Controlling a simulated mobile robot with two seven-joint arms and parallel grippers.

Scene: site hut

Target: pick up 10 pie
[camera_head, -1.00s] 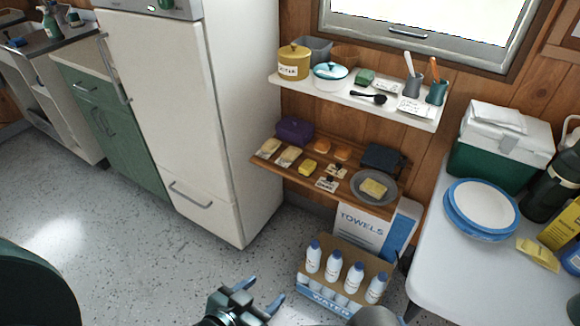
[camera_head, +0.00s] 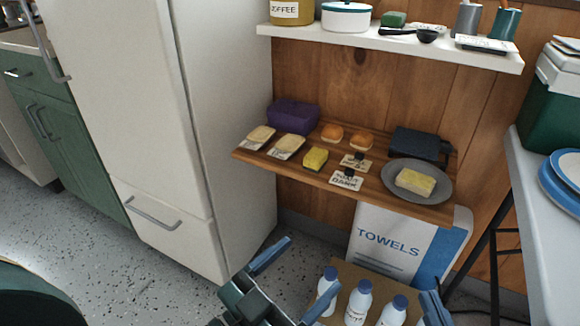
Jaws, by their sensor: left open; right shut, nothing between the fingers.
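Two flat pale pastry-like items, which may be the pies, lie on pale wrappers at the left end of the brown wooden shelf (camera_head: 395,201): a left one (camera_head: 261,134) and a right one (camera_head: 288,144). No label reading "pie" can be made out. My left gripper (camera_head: 312,263) is open and empty, below and in front of the shelf, apart from everything on it. My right gripper (camera_head: 435,307) is shut and empty at the bottom edge, right of the bottles; part of it is cut off.
The shelf also holds a purple box (camera_head: 293,117), two buns (camera_head: 346,138), a yellow block (camera_head: 315,158), small cards, a dark box and a grey plate (camera_head: 441,191). A white shelf (camera_head: 300,31) hangs above. Bottles (camera_head: 358,302) stand below; a fridge (camera_head: 130,110) is left, a table (camera_head: 545,235) right.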

